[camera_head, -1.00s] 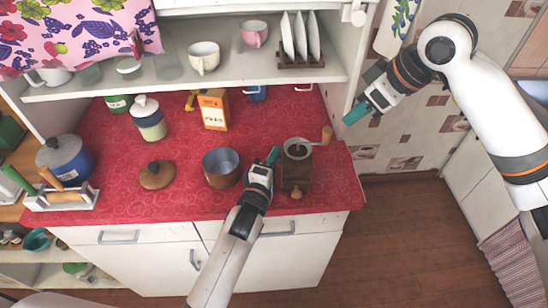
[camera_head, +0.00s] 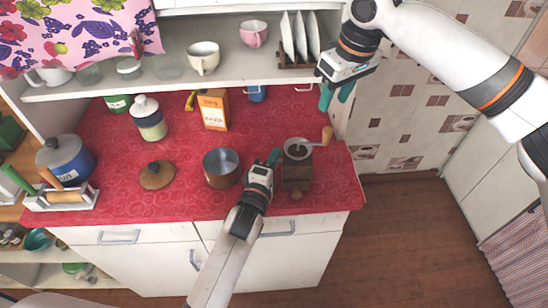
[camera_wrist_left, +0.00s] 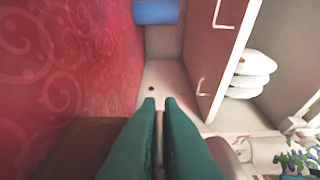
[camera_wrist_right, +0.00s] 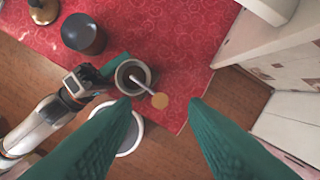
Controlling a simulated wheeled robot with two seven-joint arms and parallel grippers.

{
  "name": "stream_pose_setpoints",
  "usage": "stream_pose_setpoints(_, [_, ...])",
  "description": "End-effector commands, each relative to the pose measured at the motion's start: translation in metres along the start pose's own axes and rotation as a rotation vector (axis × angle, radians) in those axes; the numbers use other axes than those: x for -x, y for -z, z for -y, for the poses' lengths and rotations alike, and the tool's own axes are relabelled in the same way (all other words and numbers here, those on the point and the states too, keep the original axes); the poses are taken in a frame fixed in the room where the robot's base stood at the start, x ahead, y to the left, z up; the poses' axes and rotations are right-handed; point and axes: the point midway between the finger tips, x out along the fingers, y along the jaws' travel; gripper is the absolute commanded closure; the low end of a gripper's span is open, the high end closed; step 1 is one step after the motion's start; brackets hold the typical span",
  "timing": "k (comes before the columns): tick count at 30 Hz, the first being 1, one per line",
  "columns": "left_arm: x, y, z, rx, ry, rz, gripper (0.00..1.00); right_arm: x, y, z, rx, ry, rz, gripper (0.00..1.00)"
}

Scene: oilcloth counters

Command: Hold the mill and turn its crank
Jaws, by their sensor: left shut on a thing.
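The mill (camera_head: 296,172) is a dark wooden box with a grey metal bowl on top, upright near the counter's right front. Its crank (camera_head: 313,144) points right and ends in a tan knob (camera_head: 327,134). In the right wrist view the bowl (camera_wrist_right: 122,84) and knob (camera_wrist_right: 159,101) show from above. My left gripper (camera_head: 273,157) is at the mill's left upper side, shut on it. In the left wrist view its fingers (camera_wrist_left: 160,103) are close together; the grip itself is mostly hidden. My right gripper (camera_head: 336,96) is open and empty, fingers pointing down, above and apart from the knob.
A brown lid (camera_head: 156,175), a jar (camera_head: 148,118) and an orange box (camera_head: 213,110) are on the red counter (camera_head: 115,200). The shelf (camera_head: 190,80) with its right side panel is near my right gripper.

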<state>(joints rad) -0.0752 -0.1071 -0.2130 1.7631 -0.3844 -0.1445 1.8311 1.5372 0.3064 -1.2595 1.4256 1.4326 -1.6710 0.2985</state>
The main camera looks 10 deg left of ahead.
Motion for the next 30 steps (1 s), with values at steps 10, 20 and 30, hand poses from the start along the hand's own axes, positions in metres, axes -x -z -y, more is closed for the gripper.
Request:
stream_pose_setpoints(10, [0.000, 0.000, -0.001, 0.000, -0.002, 0.000, 1.00, -0.039, 0.008, 0.001, -0.005, 0.002, -0.004, 0.60])
stream_pose_setpoints(20, [0.000, 0.000, -0.001, 0.000, -0.002, 0.000, 1.00, -0.081, 0.016, 0.000, -0.003, 0.001, -0.003, 0.60])
stream_pose_setpoints(30, [0.000, 0.000, -0.001, 0.000, -0.003, 0.000, 1.00, -0.093, 0.018, 0.000, -0.002, 0.002, -0.001, 0.60])
